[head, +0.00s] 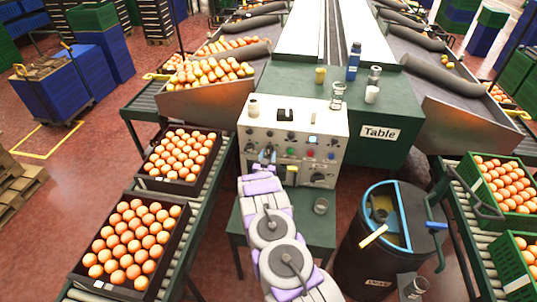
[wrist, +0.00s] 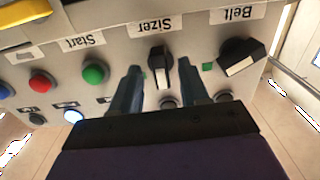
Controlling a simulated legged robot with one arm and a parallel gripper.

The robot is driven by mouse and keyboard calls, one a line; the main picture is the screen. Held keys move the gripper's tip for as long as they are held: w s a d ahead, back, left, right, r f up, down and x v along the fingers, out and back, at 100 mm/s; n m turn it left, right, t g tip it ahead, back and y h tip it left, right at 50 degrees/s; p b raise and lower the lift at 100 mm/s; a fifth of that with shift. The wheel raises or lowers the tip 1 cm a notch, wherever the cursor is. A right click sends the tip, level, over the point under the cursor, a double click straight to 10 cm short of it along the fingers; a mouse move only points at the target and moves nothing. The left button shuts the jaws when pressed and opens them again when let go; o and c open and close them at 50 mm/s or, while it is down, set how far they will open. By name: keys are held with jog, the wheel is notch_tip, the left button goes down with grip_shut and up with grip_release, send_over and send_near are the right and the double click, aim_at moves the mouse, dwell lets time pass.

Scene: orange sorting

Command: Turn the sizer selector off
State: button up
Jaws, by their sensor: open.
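The sizer selector (wrist: 160,70) is a black knob with a light mark, under an upside-down "Sizer" label (wrist: 155,26) in the wrist view. Its handle points roughly up and down in that picture. My gripper (wrist: 158,67) is open, with one finger on each side of the knob. A small gap shows beside the knob; contact is not clear. In the head view my gripper (head: 266,157) is at the left front of the pale control panel (head: 329,118). I cannot pick out the sizer selector there.
In the wrist view, the belt selector (wrist: 243,58) is right of the sizer, and a green start button (wrist: 95,73) and a red button (wrist: 41,80) are left. A yellow part (wrist: 22,12) is at the upper left. Crates of oranges (head: 180,158) flank the panel.

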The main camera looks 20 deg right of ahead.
jog(key=p+v, duration=0.1)
jog(key=v, duration=1.4)
jog(key=shift+s+a, duration=0.25)
jog(key=shift+a, duration=0.05)
